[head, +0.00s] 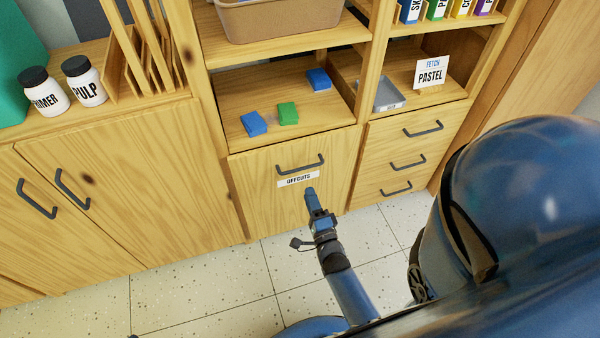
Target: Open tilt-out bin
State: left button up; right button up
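The tilt-out bin (290,212) is a light wooden front panel with a dark bar handle (300,165) near its top and a white label reading OFFCUTS (298,180). Its front looks flush with the cabinet, so it is shut. My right gripper (310,196) is in front of the panel in the picture, just below the label and handle. It appears apart from the handle. Its fingers line up one behind the other, so their gap is hidden. My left gripper is not in view.
Above the bin, an open shelf (232,115) holds blue blocks (254,124) and a green block (288,113). Drawers (408,163) are at right, cupboard doors (130,180) at left. White jars (86,85) stand on the left counter. Tiled floor (200,295) is clear in front.

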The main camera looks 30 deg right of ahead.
aim_at(300, 168)
jog(key=b+x, duration=0.1)
jog(key=x, duration=0.9)
jog(key=shift+w, duration=0.15)
jog(key=shift+c, duration=0.3)
grip_shut()
